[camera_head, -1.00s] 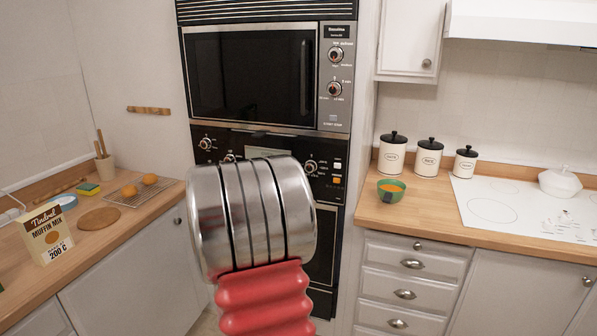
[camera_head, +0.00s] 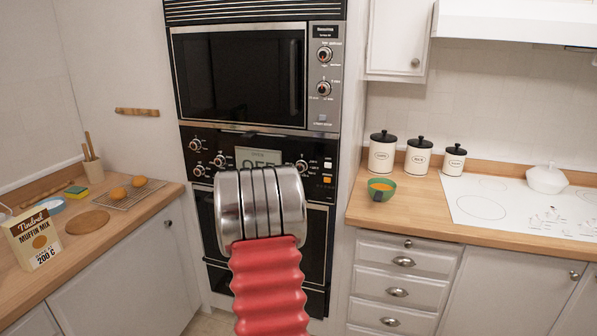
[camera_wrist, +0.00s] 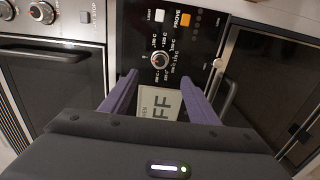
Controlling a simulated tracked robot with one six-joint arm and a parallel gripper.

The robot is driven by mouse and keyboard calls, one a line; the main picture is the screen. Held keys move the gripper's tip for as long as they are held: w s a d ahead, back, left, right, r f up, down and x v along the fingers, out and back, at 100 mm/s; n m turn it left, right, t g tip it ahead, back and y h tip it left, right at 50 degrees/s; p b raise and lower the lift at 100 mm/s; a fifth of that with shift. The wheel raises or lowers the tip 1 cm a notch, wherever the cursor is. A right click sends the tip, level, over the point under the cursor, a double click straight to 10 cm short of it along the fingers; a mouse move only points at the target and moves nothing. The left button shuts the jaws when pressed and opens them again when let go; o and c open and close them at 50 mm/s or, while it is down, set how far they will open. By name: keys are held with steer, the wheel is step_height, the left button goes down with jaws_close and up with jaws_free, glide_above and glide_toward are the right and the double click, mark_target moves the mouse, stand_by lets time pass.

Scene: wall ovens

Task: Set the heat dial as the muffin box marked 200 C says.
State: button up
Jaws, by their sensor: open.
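The muffin mix box (camera_head: 35,238), cream and brown and marked 200 C, stands on the left counter. The heat dial (camera_head: 302,166) is a small round knob right of the display on the black lower oven panel. In the wrist view the heat dial (camera_wrist: 160,59) is ringed by small C figures; its setting is too small to read. My gripper (camera_wrist: 160,77) has two purple fingers, open and empty. The dial lies just beyond the fingertips, roughly centred between them. In the head view my steel and red arm hides the gripper.
The display (camera_head: 260,157) reads OFF. Buttons (camera_head: 327,171) sit right of the dial, and other knobs (camera_head: 197,145) left of the display. The upper oven (camera_head: 245,75) is above. A green bowl (camera_head: 381,189) and canisters (camera_head: 418,156) stand on the right counter.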

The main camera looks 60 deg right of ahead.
mark_target(301, 167)
steer(key=w+d, duration=0.2)
steer(key=d, duration=1)
steer(key=shift+d, duration=0.4)
steer(key=shift+c, duration=0.6)
steer(key=shift+f, duration=0.1)
steer(key=c, duration=0.9)
